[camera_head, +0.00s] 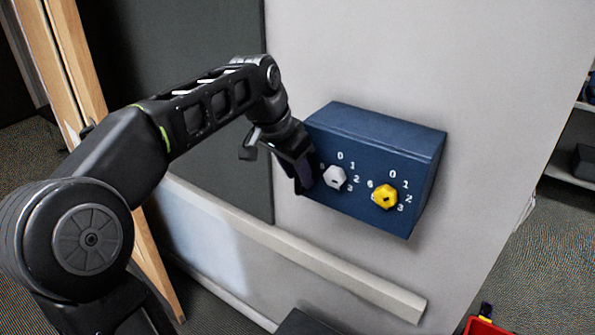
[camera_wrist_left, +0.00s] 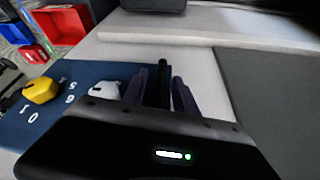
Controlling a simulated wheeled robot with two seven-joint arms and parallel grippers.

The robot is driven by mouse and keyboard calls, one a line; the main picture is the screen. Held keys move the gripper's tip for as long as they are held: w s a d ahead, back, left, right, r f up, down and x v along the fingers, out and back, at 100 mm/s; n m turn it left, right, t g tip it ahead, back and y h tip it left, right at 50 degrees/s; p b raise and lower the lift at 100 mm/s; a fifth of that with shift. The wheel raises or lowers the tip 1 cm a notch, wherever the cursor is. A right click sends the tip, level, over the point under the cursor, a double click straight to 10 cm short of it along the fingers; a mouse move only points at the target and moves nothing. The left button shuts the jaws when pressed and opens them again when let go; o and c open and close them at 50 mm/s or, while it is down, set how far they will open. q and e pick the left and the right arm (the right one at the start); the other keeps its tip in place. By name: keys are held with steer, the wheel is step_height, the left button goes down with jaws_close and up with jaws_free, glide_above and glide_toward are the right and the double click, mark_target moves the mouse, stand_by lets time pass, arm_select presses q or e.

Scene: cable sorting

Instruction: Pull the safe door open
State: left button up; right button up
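The safe (camera_head: 375,135) is a dark blue box on the light wall in the head view. Its front has a white dial (camera_head: 335,177) and a yellow dial (camera_head: 385,196) with white numbers. My left gripper (camera_head: 303,180) is at the left end of the front, beside the white dial. In the left wrist view a dark upright bar (camera_wrist_left: 161,82), seemingly the safe's handle, stands between the two purple fingers. Narrow gaps show beside the bar, so the fingers look open around it. The door appears closed. My right gripper is out of view.
A pale ledge (camera_head: 330,268) runs along the wall below the safe. A dark panel (camera_head: 185,45) is on the wall to the left. Red bins (camera_wrist_left: 62,25) show in the left wrist view. Shelves (camera_head: 578,165) stand at the far right.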

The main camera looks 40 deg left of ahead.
arm_select(q)
jaws_close()
stand_by(1.3)
